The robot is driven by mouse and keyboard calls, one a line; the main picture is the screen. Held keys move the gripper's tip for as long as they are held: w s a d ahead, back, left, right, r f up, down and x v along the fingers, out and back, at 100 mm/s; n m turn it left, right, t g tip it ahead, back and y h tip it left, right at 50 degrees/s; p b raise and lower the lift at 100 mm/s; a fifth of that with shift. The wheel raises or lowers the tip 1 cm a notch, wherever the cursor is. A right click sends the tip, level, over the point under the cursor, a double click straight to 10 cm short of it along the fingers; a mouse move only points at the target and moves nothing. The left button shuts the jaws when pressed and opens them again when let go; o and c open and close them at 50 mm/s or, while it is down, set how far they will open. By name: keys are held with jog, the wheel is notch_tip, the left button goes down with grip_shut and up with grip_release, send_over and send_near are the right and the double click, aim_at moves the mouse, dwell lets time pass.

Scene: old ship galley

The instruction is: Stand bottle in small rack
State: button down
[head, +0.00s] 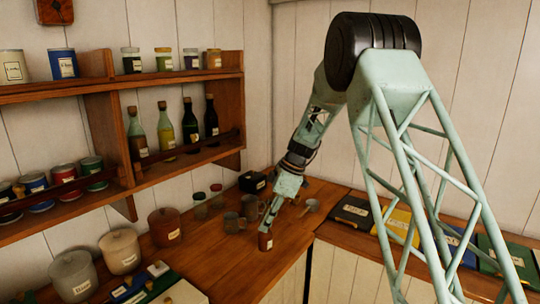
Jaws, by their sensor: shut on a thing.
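My gripper (268,226) points down over the wooden counter, near its front edge. It is shut on a small red-brown bottle (265,242) with a pale label. The bottle looks upright, with its top hidden by the gripper; I cannot tell whether its base touches the counter. Several taller corked bottles, one of them green (138,133), stand on the wall shelf's lower board behind a rail. I cannot clearly make out a small rack; a low holder with white, blue and green parts (147,285) lies at the bottom left.
Grey mugs (234,223), small jars (199,206) and a dark box (252,182) stand behind my gripper. Lidded canisters (120,251) line the left. Coloured books (352,212) lie on the right. The wooden counter (215,262) left of the bottle is clear.

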jog(key=shift+s+d+f+m+t+h, duration=0.75)
jog(key=shift+s+d+f+m, duration=0.85)
jog(key=shift+d+m, duration=2.4)
jog(key=shift+s+d+f+m+t+h, duration=0.95)
jog(key=shift+s+d+m, duration=1.1)
jog(key=shift+d, duration=3.9)
jog(key=shift+s+d+f+m+t+h, duration=0.5)
jog(key=shift+s+d+f+m, duration=1.85)
jog(key=shift+d, duration=2.65)
notch_tip(320, 180, down, 7)
jog(key=m+b, duration=0.1)
jog(key=b, duration=0.7)
jog(key=shift+w, duration=0.45)
